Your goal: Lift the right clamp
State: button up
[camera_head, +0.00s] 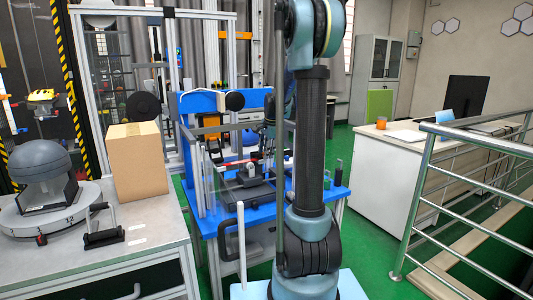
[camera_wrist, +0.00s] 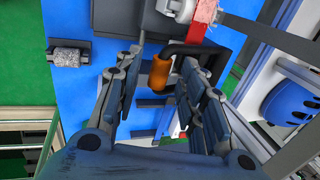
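In the wrist view, a black bent handle with an orange grip (camera_wrist: 160,72) lies between the fingertips of my gripper (camera_wrist: 162,62); it appears to be the right clamp's lever. The fingers are apart, with visible gaps on both sides of the grip. A red strip (camera_wrist: 185,75) runs beside the right finger, up to a grey-white part (camera_wrist: 180,10). In the head view, the clamp fixture (camera_head: 247,168) with red and white parts sits on the blue table (camera_head: 285,212). My arm covers part of it, and my fingertips cannot be made out there.
A worktop on the left holds a cardboard box (camera_head: 137,160) and a grey dome device (camera_head: 42,165). A clear panel (camera_head: 212,182) stands at the blue table's left side. A metal railing (camera_head: 425,190) and a white desk (camera_head: 390,175) are on the right, with green floor between.

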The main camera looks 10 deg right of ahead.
grip_shut()
jog(key=shift+r, duration=0.1)
jog(key=w+a+r+g+h, duration=0.1)
jog(key=w+a+r+g, duration=0.2)
jog(key=w+r, duration=0.3)
jog(key=shift+w+r, duration=0.3)
jog(key=shift+w, duration=1.7)
jog(key=shift+a, duration=0.15)
